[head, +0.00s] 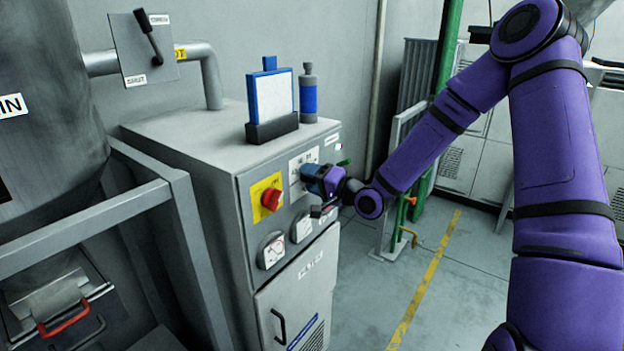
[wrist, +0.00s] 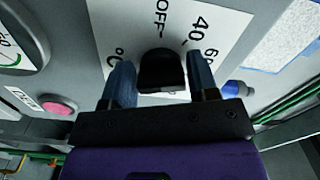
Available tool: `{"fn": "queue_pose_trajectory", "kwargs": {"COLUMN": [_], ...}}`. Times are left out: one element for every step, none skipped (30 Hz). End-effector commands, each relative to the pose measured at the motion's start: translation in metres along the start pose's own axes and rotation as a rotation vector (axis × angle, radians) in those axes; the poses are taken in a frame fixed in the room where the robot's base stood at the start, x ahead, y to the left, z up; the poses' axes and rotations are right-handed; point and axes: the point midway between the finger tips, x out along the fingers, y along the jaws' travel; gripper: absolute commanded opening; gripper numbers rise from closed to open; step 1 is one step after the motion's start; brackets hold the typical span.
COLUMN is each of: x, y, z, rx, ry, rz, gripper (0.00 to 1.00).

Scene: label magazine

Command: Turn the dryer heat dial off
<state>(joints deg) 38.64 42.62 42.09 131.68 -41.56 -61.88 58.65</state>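The black heat dial (wrist: 160,70) sits on a white scale plate (wrist: 228,20) in the wrist view, with OFF, 40, 60 and °C printed around it. In the head view the plate (head: 299,160) is on the front of the grey cabinet (head: 310,268), and my gripper hides the dial. My gripper (wrist: 160,80) has its two blue fingers on either side of the dial, with narrow gaps seeming to remain. In the head view my gripper (head: 312,178) reaches the panel from the right. The dial's pointer mark cannot be made out.
A red knob on a yellow plate (head: 263,212) is left of the dial, with gauges (head: 272,250) below. A blue-framed board (head: 271,98) and a grey bottle with a blue band (head: 309,95) stand on the cabinet. Grey rails (head: 90,222) are at left; open floor lies right.

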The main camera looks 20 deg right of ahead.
Motion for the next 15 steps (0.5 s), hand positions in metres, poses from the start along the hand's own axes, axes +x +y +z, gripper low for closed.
{"fn": "queue_pose_trajectory", "kwargs": {"x": [-0.0001,-0.0001,-0.0002,-0.0002,-0.0002,-0.0002,-0.0002,-0.0002,-0.0003,-0.0003,-0.0003,-0.0003,-0.0003,-0.0003,-0.0003], "y": [0.0000,0.0000,0.0000,0.0000,0.0000,0.0000,0.0001,0.0001,0.0001,0.0001,0.0002,0.0002,0.0002,0.0003,0.0003], "z": [0.0000,0.0000,0.0000,0.0000,0.0000,0.0000,0.0000,0.0000,0.0000,0.0000,0.0000,0.0000,0.0000,0.0000,0.0000], "rx": [0.000,0.000,0.000,0.000,0.000,0.000,-0.001,-0.002,-0.005,-0.008,-0.013,-0.021,-0.029,-0.039,-0.054], "ry": [0.000,0.000,0.000,0.000,0.000,0.000,0.000,0.000,0.000,0.000,0.000,0.000,0.000,0.000,0.000], "rz": [0.000,0.000,0.000,0.000,0.000,0.000,0.000,0.000,0.001,0.001,0.001,0.001,0.001,0.001,0.001], "gripper": [0.42,0.36,0.26,0.23,0.23,0.23,0.23,0.23,0.23,0.23,0.23,0.23,0.23,0.23,0.23]}}
